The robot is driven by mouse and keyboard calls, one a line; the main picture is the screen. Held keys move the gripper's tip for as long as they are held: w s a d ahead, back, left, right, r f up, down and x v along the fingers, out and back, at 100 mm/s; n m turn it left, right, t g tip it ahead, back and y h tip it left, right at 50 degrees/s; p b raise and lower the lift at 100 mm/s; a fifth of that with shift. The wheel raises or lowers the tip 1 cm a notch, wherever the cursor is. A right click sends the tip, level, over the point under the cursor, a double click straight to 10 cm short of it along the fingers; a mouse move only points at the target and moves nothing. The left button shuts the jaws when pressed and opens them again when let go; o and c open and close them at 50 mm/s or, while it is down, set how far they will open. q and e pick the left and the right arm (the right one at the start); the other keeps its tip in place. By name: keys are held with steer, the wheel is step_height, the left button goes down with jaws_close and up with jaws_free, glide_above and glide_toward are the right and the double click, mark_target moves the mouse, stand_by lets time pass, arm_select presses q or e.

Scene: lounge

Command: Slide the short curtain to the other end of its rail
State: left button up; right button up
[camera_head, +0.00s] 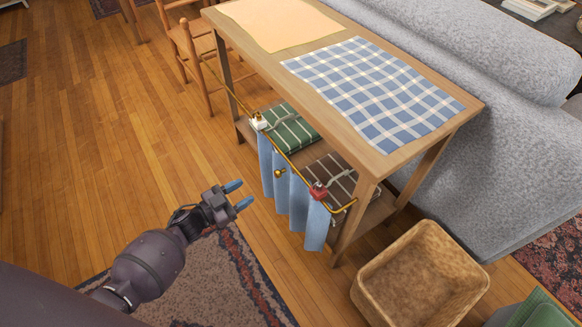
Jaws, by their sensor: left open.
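A short blue curtain (293,194) hangs in folds from a thin brass rail (236,97) along the front of a wooden console table (394,162). The curtain is at the near right end of the rail; the far left stretch is bare. A white clip (259,123) is at its left edge and a red clip (319,190) near its right edge. A small brass knob (280,173) stands out in front of the cloth. My left gripper (240,195) is open and empty, with blue fingertips, just left of the curtain and apart from it. My right gripper is not in view.
Folded green striped cloth (293,134) and brown striped cloth (331,176) lie on the lower shelf behind the curtain. A wicker basket (372,290) stands right of the table. A wooden chair (188,50) is near the rail's far end. Floor (110,160) at left is clear.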

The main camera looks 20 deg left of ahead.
mark_target(278, 174)
arm_select(q)
steer(key=shift+f+b+x, duration=0.2)
steer(key=shift+b+x, duration=0.35)
steer(key=shift+x, duration=2.45)
steer(key=shift+f+b+x, duration=0.15)
steer(key=shift+b+x, duration=0.35)
steer(key=shift+x, duration=2.5)
steer(key=shift+s, duration=0.1)
jaws_close()
